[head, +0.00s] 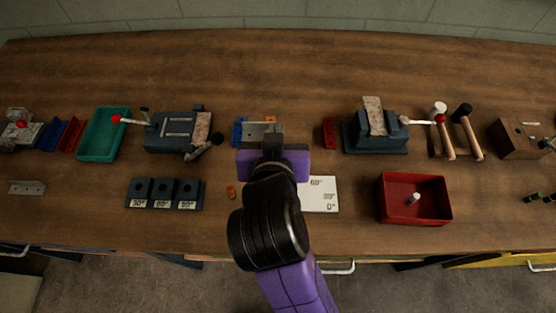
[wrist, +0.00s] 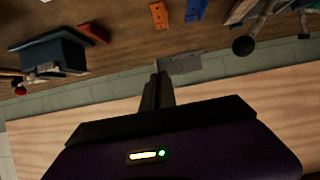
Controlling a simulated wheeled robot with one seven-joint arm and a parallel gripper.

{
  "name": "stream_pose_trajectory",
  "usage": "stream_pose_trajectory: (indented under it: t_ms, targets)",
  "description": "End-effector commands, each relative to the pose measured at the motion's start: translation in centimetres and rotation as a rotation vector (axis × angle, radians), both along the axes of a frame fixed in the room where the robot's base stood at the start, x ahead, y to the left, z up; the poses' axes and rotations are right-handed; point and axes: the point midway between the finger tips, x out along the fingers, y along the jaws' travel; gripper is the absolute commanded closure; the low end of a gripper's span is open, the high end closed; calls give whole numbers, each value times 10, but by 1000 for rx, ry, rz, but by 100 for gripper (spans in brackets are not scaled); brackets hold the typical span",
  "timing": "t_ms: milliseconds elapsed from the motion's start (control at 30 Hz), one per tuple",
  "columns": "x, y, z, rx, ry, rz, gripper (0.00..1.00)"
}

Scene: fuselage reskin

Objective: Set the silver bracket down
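The silver bracket (head: 258,129) is a flat grey metal piece at the middle of the bench in the head view. It also shows at the fingertips in the wrist view (wrist: 184,62), reaching out to the right of them. My gripper (head: 272,149) is shut on one end of the bracket; its narrow dark fingers (wrist: 158,88) look close together. The bracket appears raised off the bench, but its exact height is hard to tell. My wrist hides the bench just below it in the head view.
Blue (wrist: 196,10) and orange (wrist: 159,15) pieces lie behind the bracket. A vise (head: 178,131) stands left, another (head: 375,136) right. A block marked with angles (head: 165,194), a white card (head: 322,194) and a red tray (head: 414,216) lie nearer. The back strip of bench is clear.

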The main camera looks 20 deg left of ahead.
Motion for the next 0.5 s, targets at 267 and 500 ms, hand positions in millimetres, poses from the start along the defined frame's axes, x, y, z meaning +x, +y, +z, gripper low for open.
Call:
stream_pose_trajectory:
  t_ms: [267, 500]
  targets:
    - [-1, -1, -64, -3, 3, 0, 100]
    - [0, 0, -84, -1, 0, 0, 100]
